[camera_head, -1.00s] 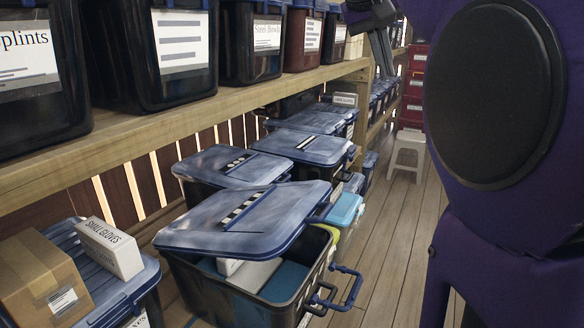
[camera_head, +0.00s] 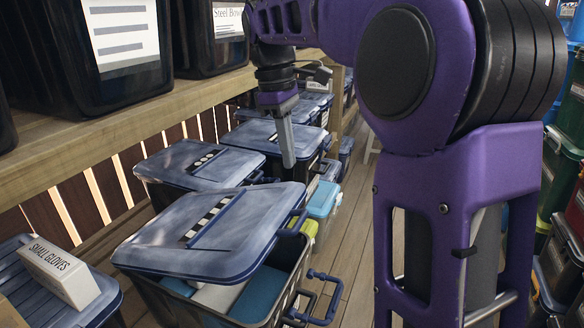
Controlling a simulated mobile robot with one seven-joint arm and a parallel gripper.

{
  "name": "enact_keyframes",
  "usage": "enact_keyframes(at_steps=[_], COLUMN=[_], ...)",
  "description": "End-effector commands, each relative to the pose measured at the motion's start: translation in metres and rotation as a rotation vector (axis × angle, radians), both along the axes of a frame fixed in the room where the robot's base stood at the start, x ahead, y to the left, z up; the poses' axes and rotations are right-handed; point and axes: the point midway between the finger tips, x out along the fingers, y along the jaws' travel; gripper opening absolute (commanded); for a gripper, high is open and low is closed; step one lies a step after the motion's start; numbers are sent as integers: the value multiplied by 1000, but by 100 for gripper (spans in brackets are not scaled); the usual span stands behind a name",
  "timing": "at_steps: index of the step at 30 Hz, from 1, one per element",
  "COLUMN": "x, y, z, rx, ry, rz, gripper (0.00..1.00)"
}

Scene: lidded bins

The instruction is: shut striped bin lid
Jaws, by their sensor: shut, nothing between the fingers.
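The striped bin (camera_head: 243,312) stands on the floor in front, dark, with a blue handle on its right side. Its blue-grey lid (camera_head: 160,248), marked with a black-and-white striped patch, is partly open. The lid slants upward, leaving a gap at the near right where white and blue contents show. My gripper (camera_head: 288,165) points down with its fingers together and empty. In the picture its tip is just above the lid's far edge, beside the dotted-lid bin; I cannot tell the exact depth or any contact.
A bin with a dotted lid (camera_head: 174,172) sits behind, and another lidded bin (camera_head: 250,132) beyond it. A small gloves box (camera_head: 62,272) lies on a bin at left. A wooden shelf (camera_head: 100,138) with dark bins overhangs the left. Floor planks are clear to the right of the bins.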

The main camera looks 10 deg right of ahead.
Motion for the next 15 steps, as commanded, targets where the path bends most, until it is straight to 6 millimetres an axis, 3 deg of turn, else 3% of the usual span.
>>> enact_keyframes(at_steps=[9, 15], x=[-7, -10], y=[-9, -13], z=[-69, -103], rx=[-2, -1], ry=[2, 0], rz=[-3, -2], gripper=[0, 0])
